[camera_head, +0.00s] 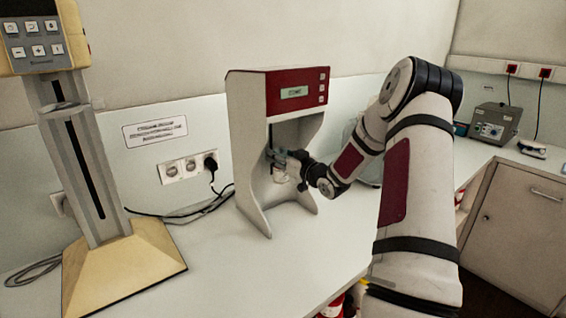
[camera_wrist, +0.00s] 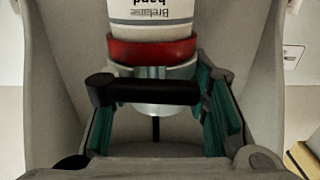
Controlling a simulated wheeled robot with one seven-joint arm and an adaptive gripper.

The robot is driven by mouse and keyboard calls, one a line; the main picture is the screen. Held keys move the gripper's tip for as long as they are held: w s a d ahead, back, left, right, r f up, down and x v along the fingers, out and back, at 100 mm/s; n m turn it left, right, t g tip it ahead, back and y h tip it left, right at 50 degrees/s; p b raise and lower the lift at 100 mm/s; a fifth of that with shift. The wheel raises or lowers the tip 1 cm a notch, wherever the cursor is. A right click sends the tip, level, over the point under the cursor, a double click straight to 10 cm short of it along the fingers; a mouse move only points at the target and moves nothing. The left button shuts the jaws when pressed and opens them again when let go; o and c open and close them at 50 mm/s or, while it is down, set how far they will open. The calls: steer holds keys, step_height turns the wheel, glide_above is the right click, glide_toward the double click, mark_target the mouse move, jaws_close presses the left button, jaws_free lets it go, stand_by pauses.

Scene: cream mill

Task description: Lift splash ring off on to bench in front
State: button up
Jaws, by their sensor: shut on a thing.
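The splash ring (camera_wrist: 178,73) appears to be the pale metallic collar in the middle of the wrist view, though its outline is partly hidden. A black bar crosses its front. A red band and a white labelled cylinder (camera_wrist: 152,12) are directly above it. My gripper (camera_wrist: 155,80) has teal-padded fingers at both sides of the collar and is shut on it. In the head view my gripper (camera_head: 285,160) reaches from the right into the recess of the red-and-white mill (camera_head: 248,130), where the ring is small and mostly hidden.
The white bench (camera_head: 225,285) in front of the mill is clear. A yellow-based stand (camera_head: 125,270) is at the left. Sockets (camera_head: 187,168) with black cables are on the wall behind. A grey box (camera_head: 496,122) is on the far right bench.

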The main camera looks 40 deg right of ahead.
steer(key=shift+s+d+r, duration=0.2)
steer(key=shift+d+r, duration=0.45)
steer(key=shift+d, duration=0.1)
steer(key=shift+a+r+p, duration=0.25)
steer(key=shift+a+p, duration=0.1)
steer(key=shift+p, duration=0.05)
steer(key=shift+w+a, duration=0.1)
steer(key=shift+r, duration=0.2)
steer(key=shift+r+p, duration=0.7)
steer(key=shift+r, duration=0.55)
steer(key=shift+s+a+p, duration=0.15)
steer(key=shift+s+p, duration=1.05)
steer(key=shift+s, duration=0.55)
steer(key=shift+s+a+p, duration=0.1)
steer(key=shift+s+p, duration=1.1)
steer(key=shift+s, duration=0.55)
